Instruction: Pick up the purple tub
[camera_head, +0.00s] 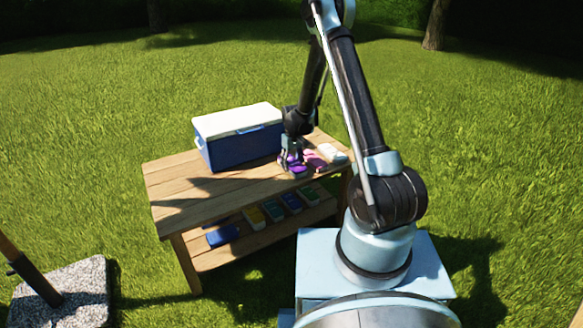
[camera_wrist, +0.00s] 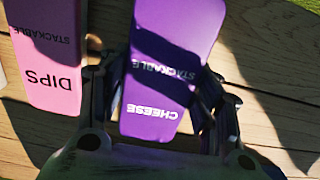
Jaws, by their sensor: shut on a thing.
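The purple tub (camera_wrist: 168,70), with the words "STACKABLE" and "CHEESE" on it, is in the middle of the wrist view. My gripper (camera_wrist: 160,98) is shut on it, with one finger against each long side. In the head view my gripper (camera_head: 292,160) points down at the right part of the wooden table top, with the purple tub (camera_head: 297,171) partly hidden under it. I cannot tell whether the tub touches the table.
A pink tub (camera_wrist: 50,60) marked "DIPS" lies close to the left finger. A white tub (camera_head: 332,152) is further right. A blue cooler with a white lid (camera_head: 240,121) stands left of my gripper. Several coloured tubs lie on the lower shelf (camera_head: 240,250). The table's left side (camera_head: 165,178) is clear.

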